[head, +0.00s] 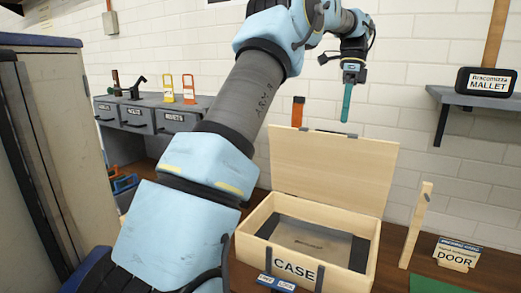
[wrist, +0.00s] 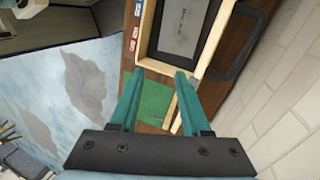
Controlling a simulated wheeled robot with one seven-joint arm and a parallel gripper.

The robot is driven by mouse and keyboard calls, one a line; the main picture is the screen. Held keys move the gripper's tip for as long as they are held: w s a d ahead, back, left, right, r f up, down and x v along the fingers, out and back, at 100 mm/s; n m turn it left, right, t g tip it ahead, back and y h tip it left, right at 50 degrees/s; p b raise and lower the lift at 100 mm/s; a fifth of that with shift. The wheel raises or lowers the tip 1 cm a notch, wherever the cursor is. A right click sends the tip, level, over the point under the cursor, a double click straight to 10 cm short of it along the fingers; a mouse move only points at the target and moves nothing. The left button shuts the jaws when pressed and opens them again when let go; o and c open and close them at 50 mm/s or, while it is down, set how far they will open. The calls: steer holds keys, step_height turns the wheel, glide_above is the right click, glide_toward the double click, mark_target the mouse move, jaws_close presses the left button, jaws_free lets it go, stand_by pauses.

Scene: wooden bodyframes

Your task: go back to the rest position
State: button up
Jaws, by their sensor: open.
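My gripper (head: 347,102) is raised in the air above the open case, with its teal fingers pointing down. In the wrist view my gripper (wrist: 158,98) shows two teal fingers spread apart with nothing between them. The wooden case (head: 248,247) stands on the brown bench with its lid up and a dark-edged panel lying inside. The case also shows at the top of the wrist view (wrist: 202,66), apart from the fingers.
A wooden post (head: 415,226) and a DOOR sign (head: 456,253) stand right of the case. A shelf (head: 470,103) with a MALLET box (head: 486,82) is on the right wall. Grey drawers (head: 140,118) stand at the back left, and a tall cabinet (head: 45,160) at the left. A green mat (head: 435,284) lies at the front right.

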steer(key=s+a+f+n+t+h+b, duration=0.1)
steer(key=s+a+f+n+t+b, duration=0.15)
steer(key=a+f+n, duration=0.95)
steer(key=s+a+f+n+t, duration=0.1)
steer(key=s+a+f+n, duration=0.3)
steer(key=s+a, duration=0.3)
steer(key=s+a+f+n+t+b, duration=0.1)
steer(key=s+a+f+n, duration=0.3)
steer(key=s+a+f, duration=0.3)
steer(key=s+a, duration=0.1)
steer(key=a, duration=0.2)
steer(key=shift+s+a+f+n+h, duration=0.2)
steer(key=shift+f+n+h, duration=0.05)
steer(key=shift+n+h, duration=0.15)
